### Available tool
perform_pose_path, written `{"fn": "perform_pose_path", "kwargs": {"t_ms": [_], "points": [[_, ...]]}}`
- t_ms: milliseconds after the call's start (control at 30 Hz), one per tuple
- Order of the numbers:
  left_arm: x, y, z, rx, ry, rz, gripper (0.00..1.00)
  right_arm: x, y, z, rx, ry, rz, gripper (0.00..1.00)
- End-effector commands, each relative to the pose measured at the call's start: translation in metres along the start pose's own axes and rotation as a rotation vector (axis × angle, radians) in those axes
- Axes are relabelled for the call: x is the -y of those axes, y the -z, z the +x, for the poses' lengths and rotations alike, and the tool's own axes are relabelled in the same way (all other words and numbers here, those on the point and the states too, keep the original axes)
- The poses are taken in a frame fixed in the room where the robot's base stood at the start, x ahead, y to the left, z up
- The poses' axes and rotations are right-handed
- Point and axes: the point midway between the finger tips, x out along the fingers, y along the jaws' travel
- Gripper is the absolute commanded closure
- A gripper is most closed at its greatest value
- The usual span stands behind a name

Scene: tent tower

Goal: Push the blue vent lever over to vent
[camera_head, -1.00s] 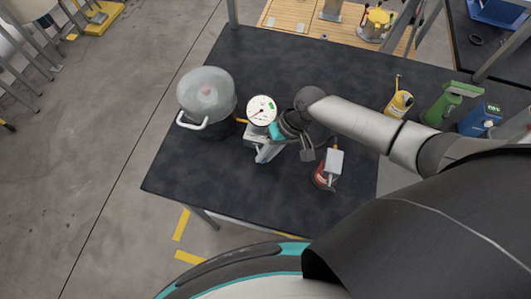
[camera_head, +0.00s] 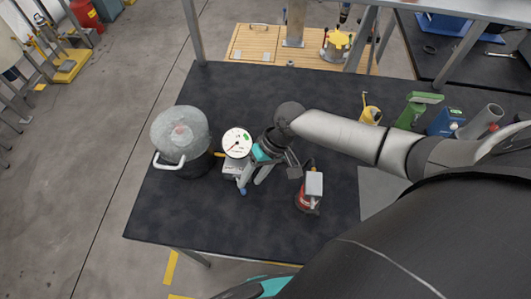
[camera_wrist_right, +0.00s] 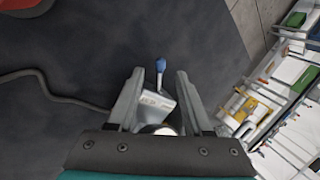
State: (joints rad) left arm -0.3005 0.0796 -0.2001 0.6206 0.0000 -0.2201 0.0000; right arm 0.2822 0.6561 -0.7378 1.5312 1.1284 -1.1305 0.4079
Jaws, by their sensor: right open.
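The blue vent lever (camera_head: 243,191) shows as a small blue tip below the white dial gauge (camera_head: 237,143) in the head view. In the right wrist view the lever (camera_wrist_right: 160,65) stands up from a grey labelled block (camera_wrist_right: 157,105). My right gripper (camera_head: 252,181) is open beside the gauge. In the wrist view its two fingers (camera_wrist_right: 160,76) stand on either side of the block, with the blue tip between and just beyond the fingertips. I cannot tell whether a finger touches the lever. My left gripper is not in view.
Yellow, green and blue containers stand at the back right. The table's front left is clear.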

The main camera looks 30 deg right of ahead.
Motion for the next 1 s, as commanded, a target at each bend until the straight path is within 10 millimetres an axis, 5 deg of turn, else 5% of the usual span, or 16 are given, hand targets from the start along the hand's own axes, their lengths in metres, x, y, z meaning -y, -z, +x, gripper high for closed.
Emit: {"fn": "perform_pose_path", "kwargs": {"t_ms": [300, 500, 1000], "points": [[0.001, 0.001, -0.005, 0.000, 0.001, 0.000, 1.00, -0.001, 0.000, -0.078, -0.001, -0.004, -0.002, 0.50], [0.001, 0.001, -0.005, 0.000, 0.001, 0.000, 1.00, -0.001, 0.000, -0.108, -0.001, -0.002, 0.000, 0.50], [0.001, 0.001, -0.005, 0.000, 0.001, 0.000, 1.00, 0.000, 0.000, -0.118, 0.001, -0.001, 0.000, 0.50]]}}
